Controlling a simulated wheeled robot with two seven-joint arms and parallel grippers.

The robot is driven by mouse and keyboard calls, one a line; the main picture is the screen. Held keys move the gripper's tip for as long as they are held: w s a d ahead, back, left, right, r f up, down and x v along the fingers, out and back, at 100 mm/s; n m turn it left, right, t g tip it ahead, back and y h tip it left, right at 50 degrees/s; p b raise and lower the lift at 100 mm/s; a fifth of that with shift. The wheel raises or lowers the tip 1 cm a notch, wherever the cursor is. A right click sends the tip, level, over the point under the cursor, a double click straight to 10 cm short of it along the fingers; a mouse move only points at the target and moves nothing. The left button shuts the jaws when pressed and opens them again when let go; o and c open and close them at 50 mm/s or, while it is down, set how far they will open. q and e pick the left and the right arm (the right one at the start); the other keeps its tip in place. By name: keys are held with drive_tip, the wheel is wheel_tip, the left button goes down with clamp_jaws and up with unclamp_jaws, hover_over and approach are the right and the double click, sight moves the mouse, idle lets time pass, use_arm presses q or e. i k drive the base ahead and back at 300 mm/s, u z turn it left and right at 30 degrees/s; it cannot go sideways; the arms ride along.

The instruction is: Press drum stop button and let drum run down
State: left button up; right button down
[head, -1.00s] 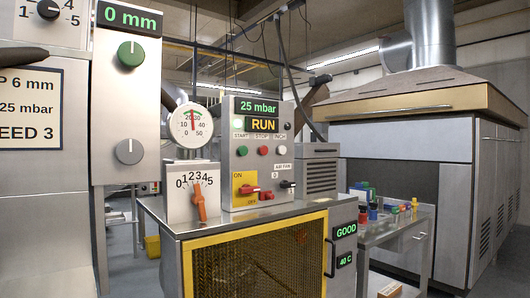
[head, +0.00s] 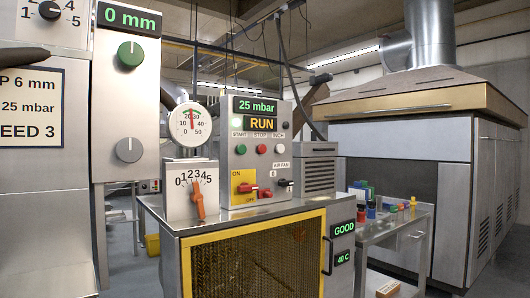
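The red STOP button (head: 262,149) is on the grey control panel (head: 228,170), between a green START button (head: 241,149) and a white INCH button (head: 279,148). Nothing touches or covers it. The panel displays read 25 mbar (head: 258,105) and RUN (head: 262,124). The drum is behind the yellow-framed mesh guard (head: 255,255) below the panel; only dark shapes show through the mesh. Neither of my grippers can be seen in the head view.
A round gauge (head: 190,124) and an orange pointer dial (head: 198,203) stand left of the panel. A red-handled switch (head: 247,188) is below the buttons. A side table (head: 385,222) with small coloured items is at right. Space before the panel looks clear.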

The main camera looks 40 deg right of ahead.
sight(262, 148)
drive_tip(key=k, duration=1.3)
drive_tip(key=z, duration=0.4)
drive_tip(key=i, duration=0.55)
drive_tip(key=z, duration=0.8)
drive_tip(key=i, duration=1)
drive_tip(key=u, duration=0.65)
drive_tip(key=i, duration=0.55)
drive_tip(key=u, duration=0.4)
